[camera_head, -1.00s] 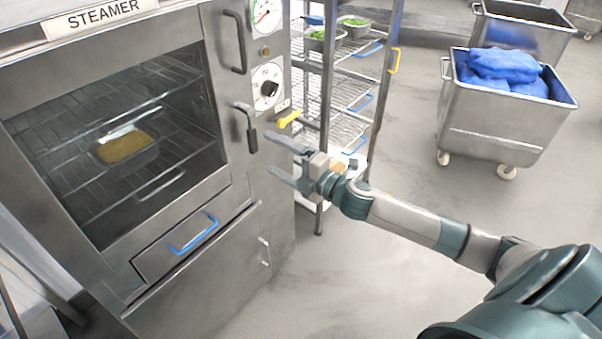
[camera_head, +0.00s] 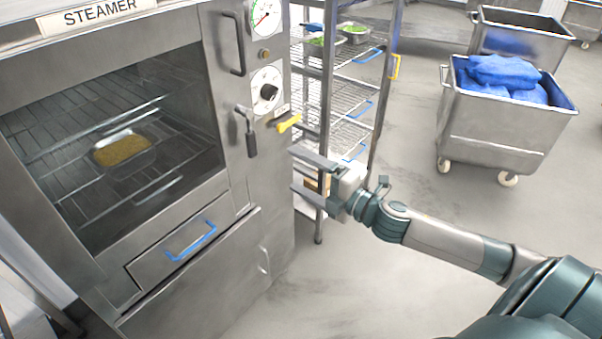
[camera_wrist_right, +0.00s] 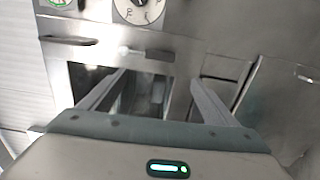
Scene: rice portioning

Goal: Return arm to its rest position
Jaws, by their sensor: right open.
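My right gripper (camera_head: 306,174) is open and empty in the head view, held in front of the wire rack and to the right of the steamer (camera_head: 222,240). Its two fingers point left, apart from the steamer's side. In the right wrist view, both fingers (camera_wrist_right: 160,95) are spread with nothing between them, and the steamer's front shows beyond them. My right arm reaches in from the lower right corner. My left gripper is not in view.
The steamer holds a pan of brown food (camera_head: 122,150) behind its window. A yellow lever (camera_head: 288,123) and a black-gripped handle (camera_head: 250,140) stick out near the gripper. A wire rack (camera_head: 345,95) stands behind. A steel cart (camera_head: 500,130) with blue bags is at right. Floor between is clear.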

